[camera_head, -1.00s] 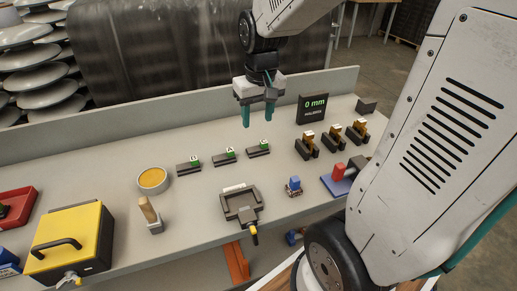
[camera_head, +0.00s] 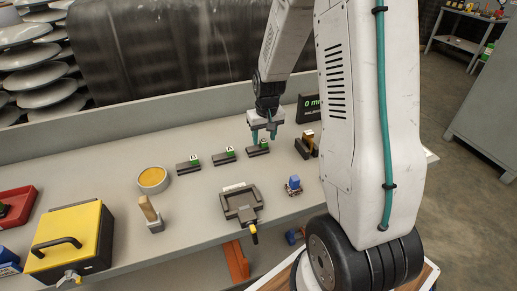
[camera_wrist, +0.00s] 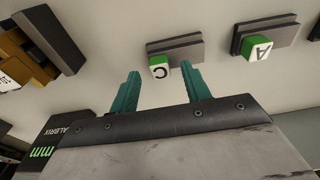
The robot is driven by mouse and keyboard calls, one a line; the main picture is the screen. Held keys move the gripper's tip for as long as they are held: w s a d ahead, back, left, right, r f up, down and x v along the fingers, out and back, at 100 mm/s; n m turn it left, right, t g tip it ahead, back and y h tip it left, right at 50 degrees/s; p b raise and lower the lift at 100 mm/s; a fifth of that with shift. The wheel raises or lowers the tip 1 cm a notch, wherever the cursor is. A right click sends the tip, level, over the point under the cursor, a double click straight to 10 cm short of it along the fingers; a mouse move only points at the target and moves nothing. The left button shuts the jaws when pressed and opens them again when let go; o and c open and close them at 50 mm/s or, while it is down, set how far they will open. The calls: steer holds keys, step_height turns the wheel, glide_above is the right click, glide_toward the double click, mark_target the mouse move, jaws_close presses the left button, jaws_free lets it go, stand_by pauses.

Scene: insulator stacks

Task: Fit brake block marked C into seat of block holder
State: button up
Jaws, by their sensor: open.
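The brake block marked C (camera_head: 258,149) is a dark bar with a green and white label, rightmost of three similar blocks on the bench. In the wrist view, block C (camera_wrist: 182,48) lies just beyond the fingertips, its C label between their lines. My gripper (camera_head: 263,136) is open and empty, with teal fingers pointing down close to block C; contact is not visible. Its fingers also show in the wrist view (camera_wrist: 160,75). The block holder (camera_head: 240,204) is a dark grey frame with a yellow-tipped handle, lying nearer the bench's front edge. No block shows in its seat.
The block marked A (camera_head: 224,155) and another block (camera_head: 188,166) lie left of C. A dark clamp-like part with an orange piece (camera_head: 306,146) stands right of C. A display (camera_head: 309,107) stands behind. A small blue-topped part (camera_head: 293,185) is right of the holder.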

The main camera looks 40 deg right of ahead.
steer(key=shift+w+f, duration=0.1)
steer(key=shift+f, duration=0.6)
jaws_close()
steer(key=shift+r, duration=0.15)
